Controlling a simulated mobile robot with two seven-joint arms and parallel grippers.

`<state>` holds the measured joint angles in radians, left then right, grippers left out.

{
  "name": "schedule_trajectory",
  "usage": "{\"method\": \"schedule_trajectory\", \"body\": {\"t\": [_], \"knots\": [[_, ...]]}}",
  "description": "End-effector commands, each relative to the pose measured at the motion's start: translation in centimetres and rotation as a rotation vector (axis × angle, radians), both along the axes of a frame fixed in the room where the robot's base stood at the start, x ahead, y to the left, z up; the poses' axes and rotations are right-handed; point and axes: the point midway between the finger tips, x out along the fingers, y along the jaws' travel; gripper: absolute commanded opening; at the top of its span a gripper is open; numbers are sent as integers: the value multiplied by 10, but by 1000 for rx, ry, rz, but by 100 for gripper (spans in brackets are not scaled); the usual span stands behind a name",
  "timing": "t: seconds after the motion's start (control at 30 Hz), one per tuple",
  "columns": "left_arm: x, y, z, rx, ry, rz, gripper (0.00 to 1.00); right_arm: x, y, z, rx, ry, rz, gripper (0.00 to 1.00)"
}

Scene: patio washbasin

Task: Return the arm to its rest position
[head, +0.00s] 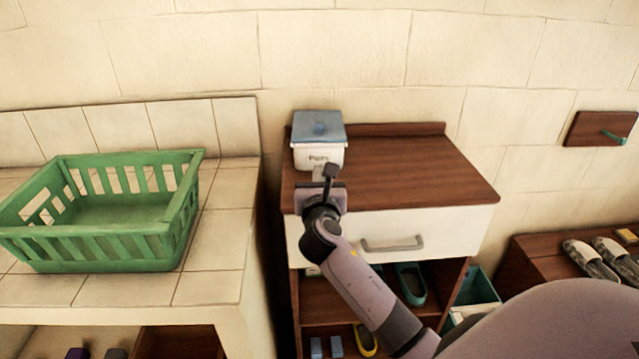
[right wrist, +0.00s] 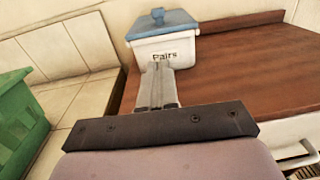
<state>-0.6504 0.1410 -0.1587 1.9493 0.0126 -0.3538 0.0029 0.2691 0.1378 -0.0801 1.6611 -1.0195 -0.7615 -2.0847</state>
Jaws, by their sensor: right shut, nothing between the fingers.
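My right gripper (head: 324,174) reaches in from the lower right and is over the front left of the brown cabinet top (head: 420,170). In the right wrist view its fingers (right wrist: 158,88) are together with nothing between them. They point at a white box (head: 318,157) marked "Pairs" with a blue-grey lid (head: 318,126). The box also shows in the right wrist view (right wrist: 165,48), lid on. I cannot tell whether the fingertips touch its front. My left gripper is out of view.
A green basket (head: 100,240) stands on the tiled counter (head: 215,225) at left. The cabinet has a white drawer with a grey handle (head: 392,245) and a shelf with shoes (head: 410,284). A bench with slippers (head: 592,262) is at right. The right of the cabinet top is clear.

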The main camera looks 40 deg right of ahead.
Motion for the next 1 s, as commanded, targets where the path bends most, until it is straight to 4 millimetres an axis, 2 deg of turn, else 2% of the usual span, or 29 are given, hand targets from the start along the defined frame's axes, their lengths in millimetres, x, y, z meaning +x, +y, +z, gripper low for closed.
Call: {"method": "schedule_trajectory", "body": {"t": [0.2, 0.57, 0.67, 0.77, 1.0], "knots": [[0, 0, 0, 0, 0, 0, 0, -21, 14, 0, 0, 0, 0, 0], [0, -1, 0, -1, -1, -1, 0, -27, 18, -4, 19, -3, 6, 0], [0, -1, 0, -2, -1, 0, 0, -31, 24, -22, 114, -18, 35, 0], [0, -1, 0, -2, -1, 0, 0, -42, 36, -54, 317, -49, 80, 0], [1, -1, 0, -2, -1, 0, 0, -92, 77, -143, 1007, -140, 107, 0]]}}
